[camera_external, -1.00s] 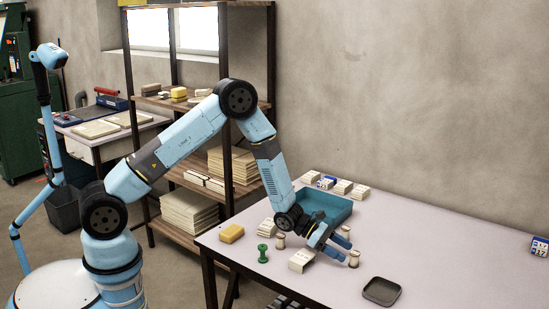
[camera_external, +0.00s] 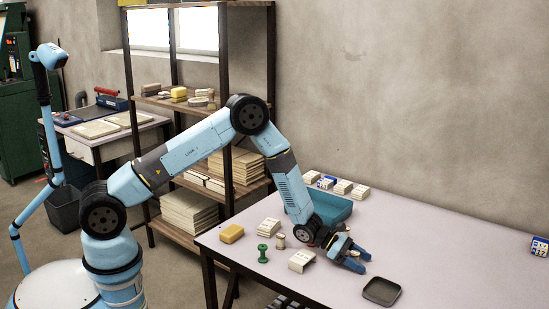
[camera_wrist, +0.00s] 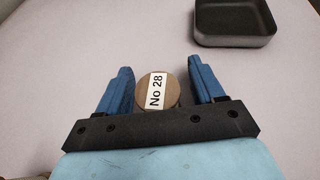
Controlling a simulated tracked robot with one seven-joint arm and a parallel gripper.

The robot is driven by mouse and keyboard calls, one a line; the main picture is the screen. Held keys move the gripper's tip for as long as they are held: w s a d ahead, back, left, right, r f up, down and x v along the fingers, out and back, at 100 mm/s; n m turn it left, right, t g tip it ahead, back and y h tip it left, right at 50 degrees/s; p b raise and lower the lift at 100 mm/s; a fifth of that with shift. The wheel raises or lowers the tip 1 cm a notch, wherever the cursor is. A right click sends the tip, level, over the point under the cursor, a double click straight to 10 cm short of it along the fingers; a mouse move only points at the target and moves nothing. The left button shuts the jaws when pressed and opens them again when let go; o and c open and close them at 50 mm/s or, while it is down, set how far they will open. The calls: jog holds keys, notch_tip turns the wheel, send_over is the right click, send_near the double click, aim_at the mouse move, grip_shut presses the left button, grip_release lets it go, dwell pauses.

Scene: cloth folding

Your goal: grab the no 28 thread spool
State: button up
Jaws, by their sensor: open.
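My gripper is open, and the spool is nearer the left finger than the right. In the external view my gripper (camera_external: 354,260) is low over the table, and its fingers hide most or all of that spool.
A dark grey tray (camera_external: 382,291) lies just right of my gripper; it also shows in the wrist view (camera_wrist: 235,40). A green spool (camera_external: 263,253), a pale spool (camera_external: 281,241), a yellow block (camera_external: 231,233) and a teal bin (camera_external: 330,208) stand on the table.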

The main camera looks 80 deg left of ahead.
jog(key=c, duration=1)
jog(key=shift+c, duration=0.2)
